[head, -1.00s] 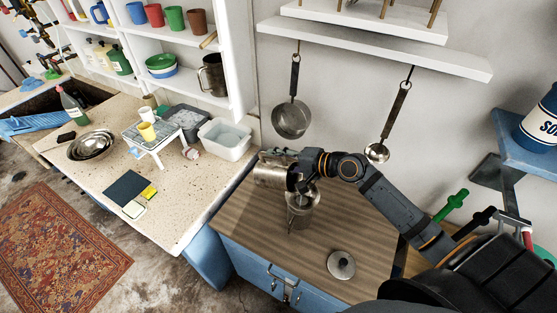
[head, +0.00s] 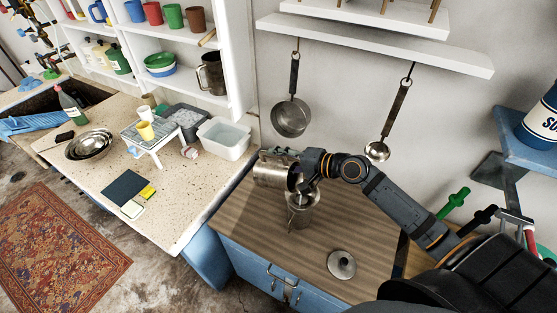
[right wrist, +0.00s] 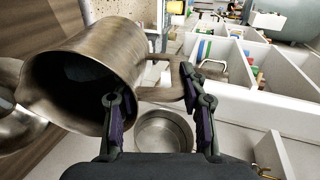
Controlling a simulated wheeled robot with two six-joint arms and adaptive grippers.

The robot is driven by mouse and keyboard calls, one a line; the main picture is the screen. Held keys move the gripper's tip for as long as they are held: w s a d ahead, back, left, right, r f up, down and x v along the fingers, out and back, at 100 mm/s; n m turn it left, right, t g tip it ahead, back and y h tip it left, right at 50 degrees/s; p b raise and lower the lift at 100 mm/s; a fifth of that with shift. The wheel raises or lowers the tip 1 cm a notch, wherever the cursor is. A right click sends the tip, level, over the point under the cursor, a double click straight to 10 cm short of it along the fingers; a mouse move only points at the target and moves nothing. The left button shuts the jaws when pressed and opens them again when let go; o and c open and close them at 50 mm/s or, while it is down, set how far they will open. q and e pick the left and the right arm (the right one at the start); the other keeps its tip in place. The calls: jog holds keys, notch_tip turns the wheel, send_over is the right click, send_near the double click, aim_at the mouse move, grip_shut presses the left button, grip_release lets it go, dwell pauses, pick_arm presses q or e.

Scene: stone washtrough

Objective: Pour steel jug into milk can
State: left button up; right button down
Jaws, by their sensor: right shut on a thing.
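The steel jug (head: 270,172) is held in the air by my right gripper (head: 299,170), just above and left of the milk can. It is tipped far over, nearly on its side. In the right wrist view the jug (right wrist: 115,50) fills the upper left, its open mouth dark inside; I see no contents or stream. The gripper's two fingers (right wrist: 160,105) are shut on its handle. The metal milk can (head: 300,212) stands upright on the wooden worktop, its top partly hidden by the gripper. Part of a metal body at the wrist view's left edge is probably the can. My left gripper is out of view.
A round metal lid (head: 341,264) lies on the wooden worktop (head: 260,222) near its front. A pan (head: 291,118) and a ladle (head: 377,151) hang on the wall behind. A white tub (head: 224,138) stands on the speckled counter to the left.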

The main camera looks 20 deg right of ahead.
jog(key=shift+s+d+f+t+b, duration=0.2)
jog(key=shift+s+t+b, duration=0.1)
jog(key=shift+b, duration=0.25)
jog(key=shift+y, duration=0.3)
dwell(0.6)
